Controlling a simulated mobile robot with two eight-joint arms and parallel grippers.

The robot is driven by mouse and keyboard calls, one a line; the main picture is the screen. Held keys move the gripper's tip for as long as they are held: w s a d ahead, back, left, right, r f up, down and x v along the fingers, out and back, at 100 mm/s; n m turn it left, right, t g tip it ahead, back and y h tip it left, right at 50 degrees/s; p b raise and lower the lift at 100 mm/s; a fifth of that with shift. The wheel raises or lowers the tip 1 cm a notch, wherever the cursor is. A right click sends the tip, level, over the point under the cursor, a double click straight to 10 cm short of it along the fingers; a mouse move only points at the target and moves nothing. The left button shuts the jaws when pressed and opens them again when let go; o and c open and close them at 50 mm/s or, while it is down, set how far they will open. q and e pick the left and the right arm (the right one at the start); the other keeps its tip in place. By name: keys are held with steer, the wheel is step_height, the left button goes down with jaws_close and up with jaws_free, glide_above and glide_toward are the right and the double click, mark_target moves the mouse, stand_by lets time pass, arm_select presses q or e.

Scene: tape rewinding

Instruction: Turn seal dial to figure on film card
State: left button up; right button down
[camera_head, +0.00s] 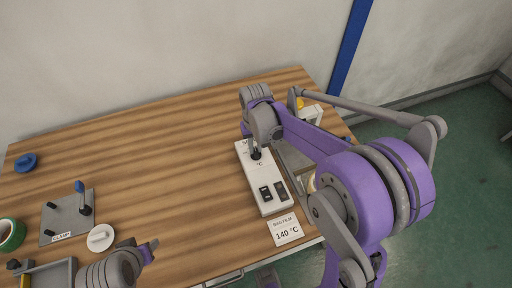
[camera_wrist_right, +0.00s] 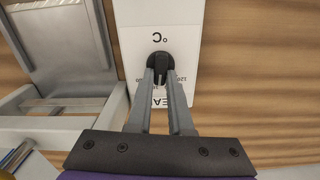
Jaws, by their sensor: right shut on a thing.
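The white control box (camera_head: 262,200) stands on the table with a black seal dial (camera_head: 256,155) near its far end. In the right wrist view the dial (camera_wrist_right: 160,68) sits between my right gripper's fingertips (camera_wrist_right: 160,78), which are shut on it. Part of the scale is covered; "120" shows beside the dial, but the dial's exact setting cannot be read. The film card (camera_head: 287,230) lies in front of the box and reads "BAG FILM 140 °C". My left gripper (camera_head: 148,250) is low at the left front, away from the box; its opening is unclear.
Two black switches (camera_head: 265,193) sit on the box's near end. A grey metal machine (camera_wrist_right: 70,50) stands beside the box. At left are a clamp plate (camera_head: 66,222), a white disc (camera_head: 101,238), a green tape roll (camera_head: 11,234) and a blue object (camera_head: 26,162). The table's middle is clear.

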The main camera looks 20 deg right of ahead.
mark_target(255, 150)
steer(key=n, duration=0.4)
steer(key=shift+a+n+b, duration=0.15)
steer(key=shift+n+b, duration=0.15)
steer(key=shift+b, duration=0.1)
stand_by(0.4)
steer(key=c, duration=0.8)
jaws_free()
step_height(255, 150, up, 11)
steer(key=shift+f+p, duration=0.1)
steer(key=shift+p, duration=0.35)
steer(key=shift+s, duration=0.1)
steer(key=s+f+m+t, duration=0.1)
steer(key=s, duration=0.5)
steer(key=s+a+f+t+p, duration=0.1)
steer(key=s+t, duration=0.1)
steer(key=s, duration=0.4)
steer(key=s+a+f+m+t+p, duration=0.1)
steer(key=s+t, duration=0.1)
steer(key=s, duration=0.4)
steer(key=shift+a+f+m, duration=0.2)
steer(key=shift+f+m, duration=0.1)
steer(key=shift+f, duration=0.05)
